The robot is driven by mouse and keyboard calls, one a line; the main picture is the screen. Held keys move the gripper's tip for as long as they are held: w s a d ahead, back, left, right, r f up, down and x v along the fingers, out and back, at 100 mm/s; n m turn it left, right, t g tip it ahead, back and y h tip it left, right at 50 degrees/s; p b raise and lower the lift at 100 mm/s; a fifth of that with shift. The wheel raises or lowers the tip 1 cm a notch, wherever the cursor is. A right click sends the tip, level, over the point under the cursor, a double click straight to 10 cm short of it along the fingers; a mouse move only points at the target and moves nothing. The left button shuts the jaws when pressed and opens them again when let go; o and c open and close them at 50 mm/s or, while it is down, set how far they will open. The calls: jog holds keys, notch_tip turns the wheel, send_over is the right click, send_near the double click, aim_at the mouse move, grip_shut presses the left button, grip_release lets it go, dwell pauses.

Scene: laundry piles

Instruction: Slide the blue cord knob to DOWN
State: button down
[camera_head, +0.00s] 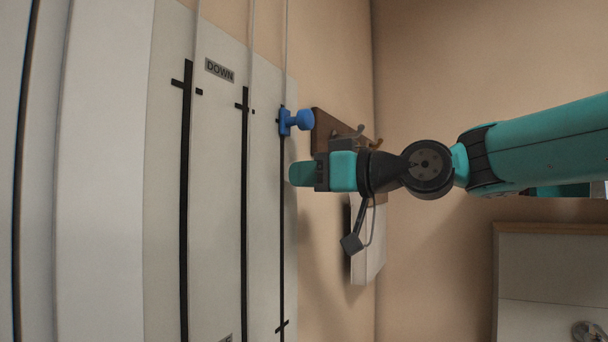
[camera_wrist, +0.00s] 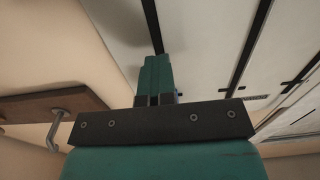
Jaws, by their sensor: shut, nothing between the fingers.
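The blue cord knob (camera_head: 300,120) sticks out from the rightmost dark slot (camera_head: 282,220) of the pale panel, near that slot's upper end in the head view. A grey DOWN label (camera_head: 219,70) is on the panel at upper left, about level with the slots' upper ends. My gripper (camera_head: 292,174) is shut and empty. It is just below the knob in the head view, its tips near the rightmost slot; I cannot tell if they touch the panel. In the wrist view the shut fingers (camera_wrist: 157,75) show, with a speck of blue beside them, mostly hidden.
Two more dark slots (camera_head: 186,200) (camera_head: 244,200) run alongside, with thin cords above. A wooden hook board (camera_head: 335,128) is on the wall behind my gripper, and a hook shows in the wrist view (camera_wrist: 58,125). A white hanging thing (camera_head: 368,245) is below my wrist.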

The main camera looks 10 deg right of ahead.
dwell(0.8)
jog(key=c, duration=0.8)
grip_release()
jog(key=shift+d, duration=0.1)
jog(key=shift+s+d+f+b, duration=0.1)
jog(key=shift+s+d+b, duration=0.15)
jog(key=shift+b, duration=0.1)
jog(key=b+v, duration=0.5)
jog(key=v, duration=0.6)
